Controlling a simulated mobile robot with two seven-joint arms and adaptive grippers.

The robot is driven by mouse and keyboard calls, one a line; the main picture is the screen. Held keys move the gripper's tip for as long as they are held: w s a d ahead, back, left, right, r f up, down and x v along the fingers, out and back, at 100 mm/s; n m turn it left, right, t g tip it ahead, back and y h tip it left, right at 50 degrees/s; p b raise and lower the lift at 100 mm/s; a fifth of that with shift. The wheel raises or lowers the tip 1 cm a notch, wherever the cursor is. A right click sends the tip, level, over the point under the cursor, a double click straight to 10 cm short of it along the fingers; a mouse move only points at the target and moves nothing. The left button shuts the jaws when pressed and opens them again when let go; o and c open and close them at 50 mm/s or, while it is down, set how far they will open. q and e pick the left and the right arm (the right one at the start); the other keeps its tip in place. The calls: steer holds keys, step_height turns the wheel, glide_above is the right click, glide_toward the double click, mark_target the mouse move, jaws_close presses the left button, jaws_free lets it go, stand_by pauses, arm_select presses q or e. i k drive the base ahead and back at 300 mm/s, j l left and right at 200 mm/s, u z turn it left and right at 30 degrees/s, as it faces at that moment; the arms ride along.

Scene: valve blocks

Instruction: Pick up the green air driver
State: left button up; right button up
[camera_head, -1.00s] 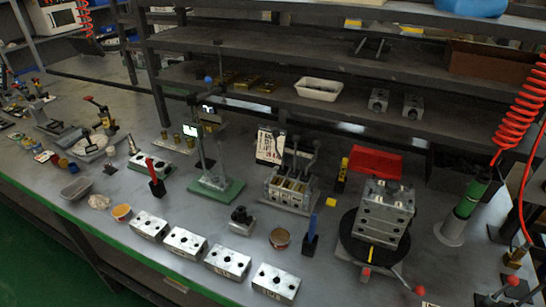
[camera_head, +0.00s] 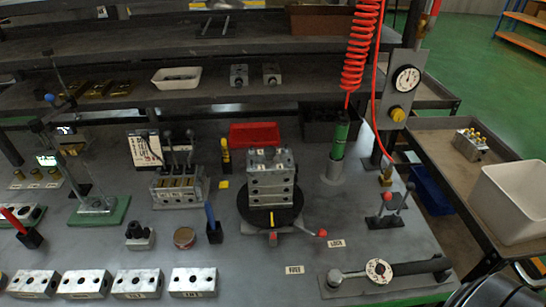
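My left gripper is not in view.
A metal valve block (camera_head: 270,180) sits on a black turntable left of the driver. A gauge panel (camera_head: 404,85) and a red-knobbed handle (camera_head: 388,207) stand to its right. A torque wrench (camera_head: 385,270) lies in front. A cart with a white bin (camera_head: 512,203) is at the right.

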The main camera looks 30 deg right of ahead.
mark_target(343, 122)
steer(key=l+z, duration=0.15)
steer(key=z, duration=1.15)
